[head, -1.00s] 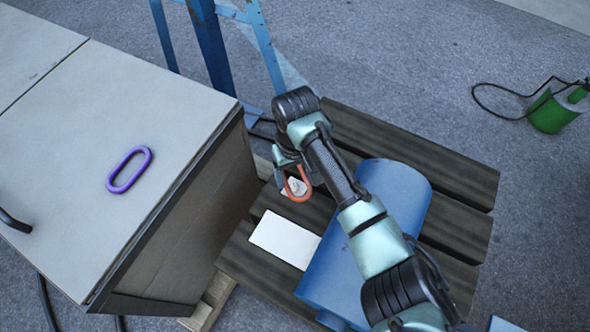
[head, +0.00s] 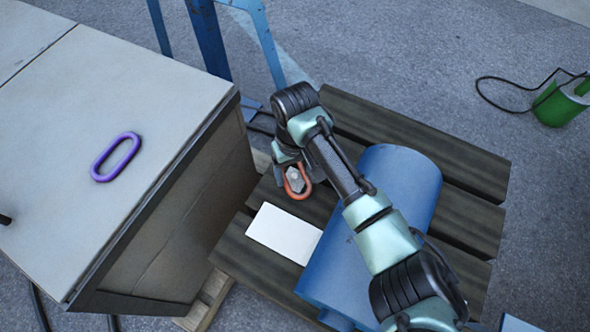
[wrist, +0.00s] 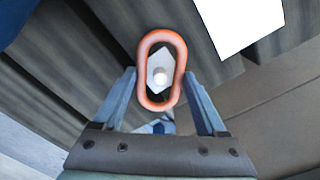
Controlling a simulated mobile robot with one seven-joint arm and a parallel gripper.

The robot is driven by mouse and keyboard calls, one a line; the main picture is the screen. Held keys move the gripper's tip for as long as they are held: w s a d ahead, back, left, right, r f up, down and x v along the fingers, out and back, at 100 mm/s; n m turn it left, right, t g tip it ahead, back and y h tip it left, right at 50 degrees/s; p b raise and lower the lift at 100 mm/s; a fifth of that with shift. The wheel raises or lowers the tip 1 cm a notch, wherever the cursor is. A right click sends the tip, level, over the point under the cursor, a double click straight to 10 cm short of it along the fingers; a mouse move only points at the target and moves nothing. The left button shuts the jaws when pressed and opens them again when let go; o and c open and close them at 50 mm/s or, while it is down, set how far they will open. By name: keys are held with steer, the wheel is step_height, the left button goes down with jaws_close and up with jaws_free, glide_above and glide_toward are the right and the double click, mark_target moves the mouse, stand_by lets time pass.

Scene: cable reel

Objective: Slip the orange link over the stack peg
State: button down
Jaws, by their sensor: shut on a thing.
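The orange link (head: 306,190) is an elongated ring. My gripper (wrist: 159,75) is shut on it, with a finger at each side, and it also shows in the wrist view (wrist: 177,46). Through the link's opening, the wrist view shows a pale diamond-shaped plate with a small round peg top, the stack peg (wrist: 160,76), near the middle of the opening. In the head view the pale peg piece (head: 295,180) also shows inside the link's outline. I cannot tell whether the link is above the peg top or around it.
A purple link (head: 133,149) lies on the grey cabinet top (head: 60,120) at left. A white sheet (head: 283,234) and a large blue cylinder (head: 385,200) lie on the dark slatted platform (head: 450,215). A blue frame (head: 209,40) stands behind. A green object (head: 560,107) stands far right.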

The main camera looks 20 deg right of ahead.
steer(key=shift+f, duration=0.35)
stand_by(0.5)
jaws_free()
step_height(320, 180, up, 13)
steer(key=p, duration=0.4)
